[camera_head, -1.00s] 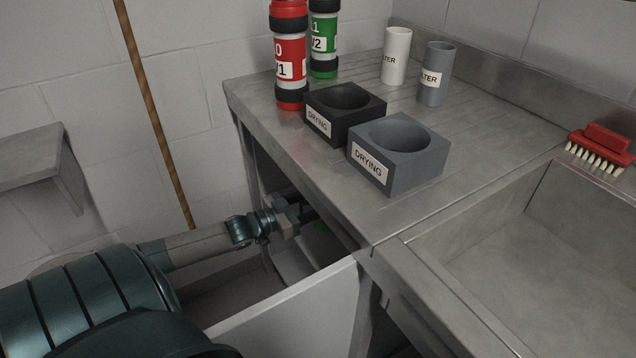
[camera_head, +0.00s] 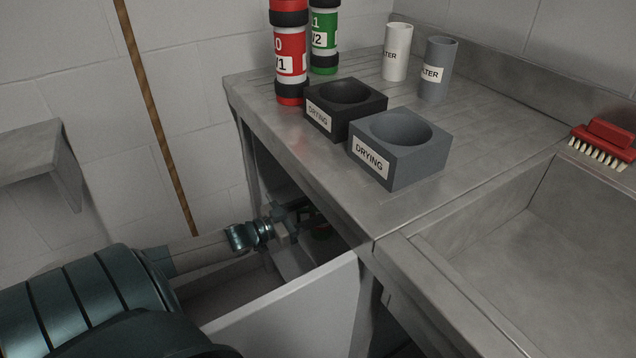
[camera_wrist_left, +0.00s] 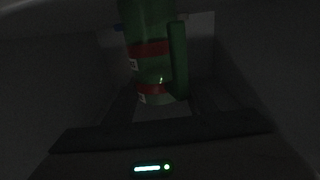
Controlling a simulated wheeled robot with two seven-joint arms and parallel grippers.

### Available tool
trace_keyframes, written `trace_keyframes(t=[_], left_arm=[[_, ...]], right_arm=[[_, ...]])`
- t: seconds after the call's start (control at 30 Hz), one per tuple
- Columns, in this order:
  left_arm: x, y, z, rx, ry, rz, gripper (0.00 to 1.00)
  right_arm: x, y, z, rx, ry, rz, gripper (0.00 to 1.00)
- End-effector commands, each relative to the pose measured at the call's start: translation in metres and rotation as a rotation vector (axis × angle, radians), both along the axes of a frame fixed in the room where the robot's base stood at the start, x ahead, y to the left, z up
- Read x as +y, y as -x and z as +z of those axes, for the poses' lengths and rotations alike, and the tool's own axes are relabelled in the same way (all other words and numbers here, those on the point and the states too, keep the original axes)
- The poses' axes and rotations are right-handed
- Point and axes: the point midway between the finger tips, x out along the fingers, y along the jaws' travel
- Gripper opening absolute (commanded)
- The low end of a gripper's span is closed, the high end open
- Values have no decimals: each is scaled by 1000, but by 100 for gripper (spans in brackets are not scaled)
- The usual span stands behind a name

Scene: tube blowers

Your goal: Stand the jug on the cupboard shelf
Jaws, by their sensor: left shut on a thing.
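The jug (camera_wrist_left: 152,62) is in the dark left wrist view, green with red bands and pale labels, with a green handle (camera_wrist_left: 178,62) on its right side. It looks about upright. My left gripper (camera_head: 302,212) reaches into the cupboard under the counter and is shut on the jug. Its fingers are hard to make out in the dark, and I cannot tell whether the jug touches the shelf. My right gripper is not in view.
The open cupboard door (camera_head: 290,312) stands below my left arm. The counter (camera_head: 300,165) above carries a black drying block (camera_head: 345,123), a grey drying block (camera_head: 425,170), red and green tubes and two filter cylinders. A brown pole (camera_head: 160,125) stands by the wall.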

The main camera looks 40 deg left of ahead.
Motion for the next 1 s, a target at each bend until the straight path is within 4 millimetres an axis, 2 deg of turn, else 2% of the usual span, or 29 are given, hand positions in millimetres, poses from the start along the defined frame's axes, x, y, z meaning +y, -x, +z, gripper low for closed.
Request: trace_keyframes(t=[0.33,0.37,0.43,0.87,1.0], left_arm=[[0,0,-1,0,0,0,16],[0,0,-2,0,0,0,53],[0,0,-1,0,0,0,69],[0,0,1,0,-1,0,69],[2,7,0,3,-1,0,69]], right_arm=[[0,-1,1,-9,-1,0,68],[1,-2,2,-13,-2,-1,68],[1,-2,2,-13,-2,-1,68],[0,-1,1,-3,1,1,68],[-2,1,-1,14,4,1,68]])
